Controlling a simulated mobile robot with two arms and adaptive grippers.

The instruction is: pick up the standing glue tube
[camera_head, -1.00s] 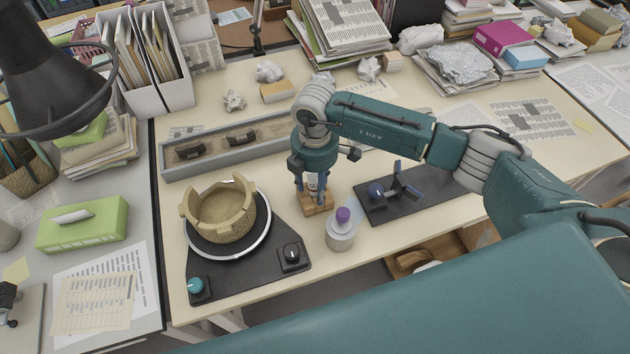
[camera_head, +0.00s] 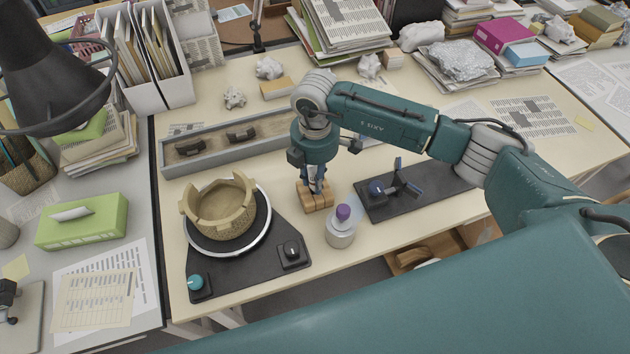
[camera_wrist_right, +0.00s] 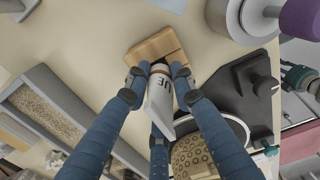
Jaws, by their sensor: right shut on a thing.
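The glue tube (camera_wrist_right: 160,100) is white with dark lettering and a red band, and stands cap-down at a small wooden block (camera_head: 314,200). The block also shows in the wrist view (camera_wrist_right: 150,48). My right gripper (camera_head: 316,185) points down over the block, and its blue fingers are shut on the tube from its sides. In the head view the fingers hide most of the tube. I cannot tell whether its cap still sits in the block or is just clear of it. My left gripper is not in view.
A bottle with a purple cap (camera_head: 341,230) stands close in front of the block. A turntable (camera_head: 262,240) with a partly assembled pot (camera_head: 222,205) is at left. A black stand (camera_head: 418,190) lies at right, and a grey tray (camera_head: 215,152) behind.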

